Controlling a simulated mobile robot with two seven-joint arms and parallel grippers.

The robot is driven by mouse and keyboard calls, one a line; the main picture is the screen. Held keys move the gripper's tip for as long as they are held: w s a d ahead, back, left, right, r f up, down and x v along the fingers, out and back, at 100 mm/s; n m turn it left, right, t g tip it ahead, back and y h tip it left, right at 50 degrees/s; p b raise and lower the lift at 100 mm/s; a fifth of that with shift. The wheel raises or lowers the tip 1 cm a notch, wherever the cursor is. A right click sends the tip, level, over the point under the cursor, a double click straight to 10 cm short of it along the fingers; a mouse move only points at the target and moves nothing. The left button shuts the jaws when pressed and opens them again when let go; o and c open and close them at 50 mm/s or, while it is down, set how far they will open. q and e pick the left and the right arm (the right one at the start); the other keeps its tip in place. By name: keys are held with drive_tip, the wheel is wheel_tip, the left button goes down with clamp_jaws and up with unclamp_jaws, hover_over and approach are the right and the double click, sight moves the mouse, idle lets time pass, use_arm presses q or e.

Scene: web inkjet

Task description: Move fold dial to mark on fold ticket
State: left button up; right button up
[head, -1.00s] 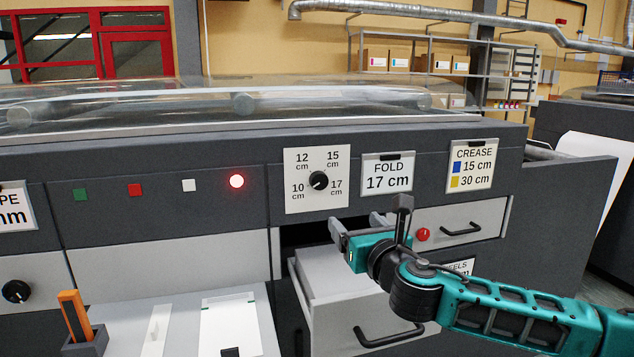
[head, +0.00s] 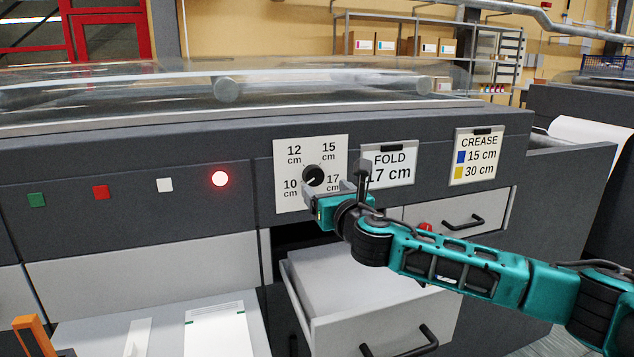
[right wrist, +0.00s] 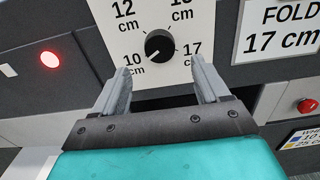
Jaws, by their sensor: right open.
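The fold dial (head: 313,175) is a black knob on a white plate (head: 335,147) marked 10, 12, 15 and 17 cm. In the right wrist view the dial (right wrist: 159,45) has a small white mark pointing lower left, toward 10 cm. The fold ticket (head: 400,163) reads "FOLD 17 cm" and hangs right of the plate; it also shows in the right wrist view (right wrist: 280,38). My right gripper (head: 333,190) is open and empty, just below and in front of the dial. Its fingers (right wrist: 160,68) lie either side of the dial's line, apart from it.
An open drawer (head: 385,305) juts out below my right gripper. A crease ticket (head: 479,156) hangs at the right. A lit red lamp (head: 220,178) and white, red and green buttons sit left of the plate. A red knob (right wrist: 307,105) is at lower right.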

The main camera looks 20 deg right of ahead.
sight(315, 179)
drive_tip(key=w, duration=0.4)
drive_tip(key=shift+w+a, duration=0.15)
drive_tip(key=shift+w, duration=0.25)
use_arm(q)
drive_tip(key=shift+w+d+b, duration=0.2)
drive_tip(key=shift+w+b, duration=0.1)
drive_tip(key=shift+w, duration=0.1)
use_arm(e)
drive_tip(key=shift+w, duration=0.8)
drive_tip(key=c, duration=1)
use_arm(q)
drive_tip(key=shift+s+a, duration=0.1)
drive_tip(key=shift+s, duration=0.05)
use_arm(e)
drive_tip(key=shift+c, duration=0.2)
